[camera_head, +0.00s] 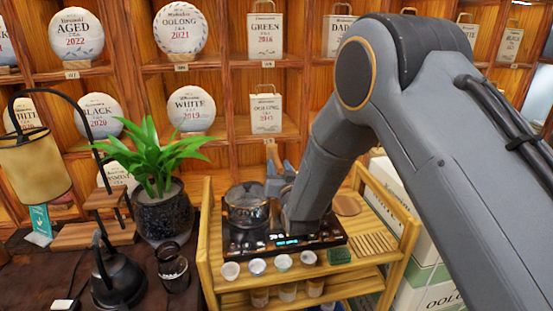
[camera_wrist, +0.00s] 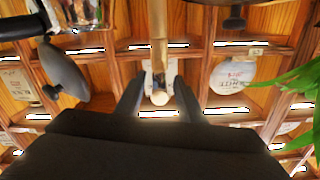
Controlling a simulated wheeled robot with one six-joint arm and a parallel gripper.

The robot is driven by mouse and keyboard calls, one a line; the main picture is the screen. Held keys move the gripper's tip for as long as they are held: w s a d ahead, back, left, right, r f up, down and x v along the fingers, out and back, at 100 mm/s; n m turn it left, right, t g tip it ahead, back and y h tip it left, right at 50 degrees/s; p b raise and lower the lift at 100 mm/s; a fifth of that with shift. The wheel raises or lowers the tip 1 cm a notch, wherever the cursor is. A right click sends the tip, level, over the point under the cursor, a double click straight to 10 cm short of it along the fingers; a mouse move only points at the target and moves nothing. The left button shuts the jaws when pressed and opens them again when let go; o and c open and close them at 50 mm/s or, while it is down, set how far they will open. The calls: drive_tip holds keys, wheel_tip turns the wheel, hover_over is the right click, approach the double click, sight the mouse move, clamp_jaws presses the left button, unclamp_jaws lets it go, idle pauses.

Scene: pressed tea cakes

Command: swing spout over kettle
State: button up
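The kettle (camera_head: 246,207) is a dark, glassy pot on the left of the black tea stove (camera_head: 290,243). In the wrist view, a tan rod (camera_wrist: 159,45) with a round pale end runs between the two fingers of my gripper (camera_wrist: 158,82). Gaps show on both sides of it, so the fingers are open and not closed on it. A glass vessel (camera_wrist: 80,14) shows at the upper left there.
Several small cups (camera_head: 257,266) line the cart's front edge (camera_head: 300,284). A lamp (camera_head: 32,165) is at far left. Shelves of tea cakes back everything.

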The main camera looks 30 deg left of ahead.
drive_tip(key=shift+p+x, duration=0.55)
drive_tip(key=shift+x, duration=1.4)
drive_tip(key=shift+c, duration=0.3)
clamp_jaws()
